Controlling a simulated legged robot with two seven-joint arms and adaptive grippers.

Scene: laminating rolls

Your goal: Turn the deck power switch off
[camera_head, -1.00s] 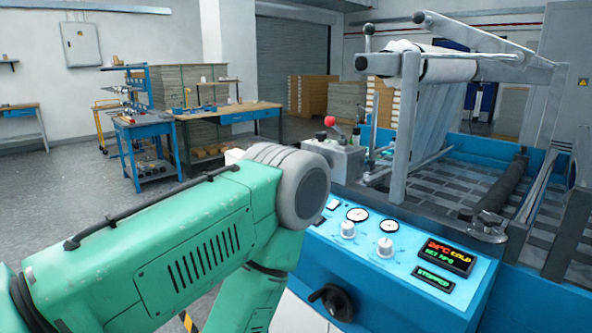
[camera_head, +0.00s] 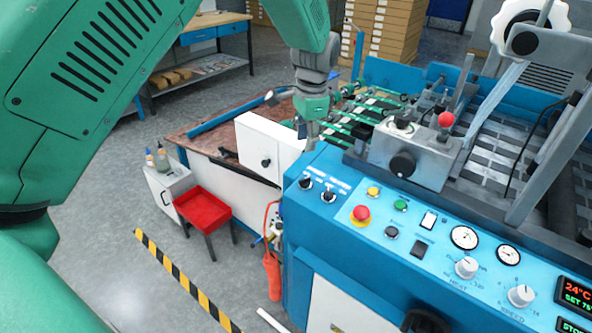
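The blue control panel (camera_head: 345,205) of the laminating machine shows in the head view. Two small black switches sit at its left end, one (camera_head: 305,183) at the far left and one (camera_head: 328,195) beside it. Their labels are too small to read, so I cannot tell which is the deck power switch or how either is set. My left gripper (camera_head: 312,138) points down just behind the panel's left end, above and apart from the switches. Its fingers look like one narrow grey shape, so their opening is unclear. My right gripper is out of view.
A red emergency button (camera_head: 361,214), a green button (camera_head: 400,205), gauges (camera_head: 464,237) and knobs (camera_head: 466,267) are further right on the panel. A grey box with a red-topped lever (camera_head: 446,119) stands behind it. A white cabinet (camera_head: 268,147) is close left of my gripper.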

